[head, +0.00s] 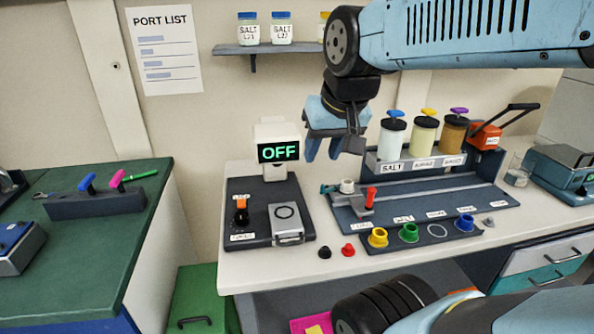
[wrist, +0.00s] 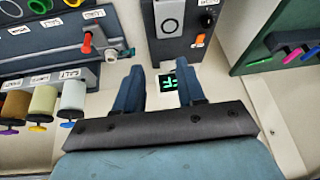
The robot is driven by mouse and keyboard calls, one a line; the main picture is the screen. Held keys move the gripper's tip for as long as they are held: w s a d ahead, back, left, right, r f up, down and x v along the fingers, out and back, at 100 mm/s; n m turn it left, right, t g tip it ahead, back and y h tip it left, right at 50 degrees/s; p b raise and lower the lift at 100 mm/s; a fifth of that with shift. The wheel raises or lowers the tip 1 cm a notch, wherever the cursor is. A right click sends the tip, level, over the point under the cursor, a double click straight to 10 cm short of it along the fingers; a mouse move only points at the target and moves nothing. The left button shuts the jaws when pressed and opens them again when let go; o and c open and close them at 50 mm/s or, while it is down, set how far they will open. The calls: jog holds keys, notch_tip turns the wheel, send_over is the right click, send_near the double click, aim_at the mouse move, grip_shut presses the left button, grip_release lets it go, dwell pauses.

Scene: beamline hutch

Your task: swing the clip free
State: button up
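The likely clip is a small teal piece (head: 329,188) beside a white round fitting (head: 347,186), at the left end of the dark rail board (head: 430,198). A red-handled lever (head: 370,196) stands just right of it; the red handle also shows in the wrist view (wrist: 87,43). I cannot tell from these frames how the clip is latched. My gripper (head: 324,150) hangs in the air above and behind the board's left end, touching nothing. In the wrist view its two blue fingers (wrist: 160,88) are apart with nothing held between them.
Coloured rings (head: 409,233) lie in front of the board. A green bench (head: 95,230) is at left.

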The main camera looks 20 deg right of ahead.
jog(key=w+d+f+m+g, duration=0.1)
jog(key=w+d+m, duration=0.2)
jog(key=w, duration=0.2)
jog(key=w+d+f+m+g, duration=0.1)
jog(key=w+d+m+g, duration=0.1)
jog(key=w+m, duration=0.3)
jog(key=m+g, duration=0.2)
jog(key=m, duration=0.4)
send_over(323, 185)
notch_tip(323, 185, down, 8)
jog(key=shift+n, duration=0.3)
notch_tip(323, 185, down, 13)
jog(key=shift+w+f, duration=0.1)
grip_shut()
